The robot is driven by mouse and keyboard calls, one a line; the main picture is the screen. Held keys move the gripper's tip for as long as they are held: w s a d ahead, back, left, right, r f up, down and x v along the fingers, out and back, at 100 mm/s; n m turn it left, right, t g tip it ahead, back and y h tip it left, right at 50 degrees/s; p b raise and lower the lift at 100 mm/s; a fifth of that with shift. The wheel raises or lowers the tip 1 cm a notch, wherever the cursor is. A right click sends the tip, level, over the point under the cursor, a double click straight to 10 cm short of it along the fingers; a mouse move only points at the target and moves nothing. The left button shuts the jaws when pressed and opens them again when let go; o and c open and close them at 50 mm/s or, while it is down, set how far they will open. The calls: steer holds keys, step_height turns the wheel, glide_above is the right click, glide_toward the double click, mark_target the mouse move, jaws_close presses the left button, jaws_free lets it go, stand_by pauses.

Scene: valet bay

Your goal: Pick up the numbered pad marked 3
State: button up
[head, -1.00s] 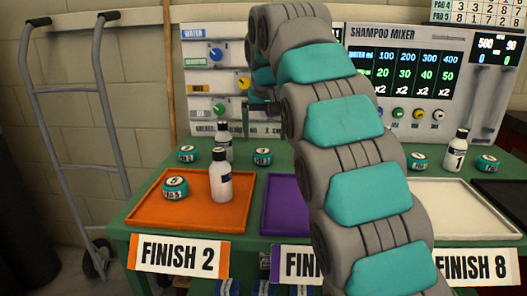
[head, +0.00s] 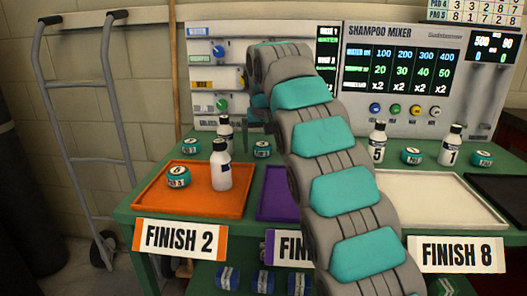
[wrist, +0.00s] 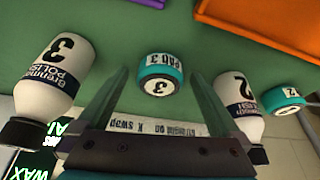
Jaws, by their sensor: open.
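The pad marked 3 (wrist: 160,72) is a small round teal pad with a white top. It stands on the green bench between my gripper's two fingers in the wrist view, with no clear contact. My gripper (wrist: 158,84) is open and empty, its fingers on either side of the pad. In the head view, the pad beside my gripper (head: 262,149), behind the purple tray, appears to be the same one; its number is too small to read. My arm hides part of the bench there.
Polish bottle 3 (wrist: 52,78) and bottle 2 (wrist: 236,98) stand close on either side of the fingers. Another teal pad (wrist: 283,97) is beyond bottle 2. The orange tray (head: 225,203) holds pad 5 (head: 177,177) and a white bottle (head: 220,168). The mixer panel (head: 400,75) stands behind.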

steer(key=c, duration=1.4)
steer(key=shift+o, duration=0.2)
steer(key=shift+r, duration=0.1)
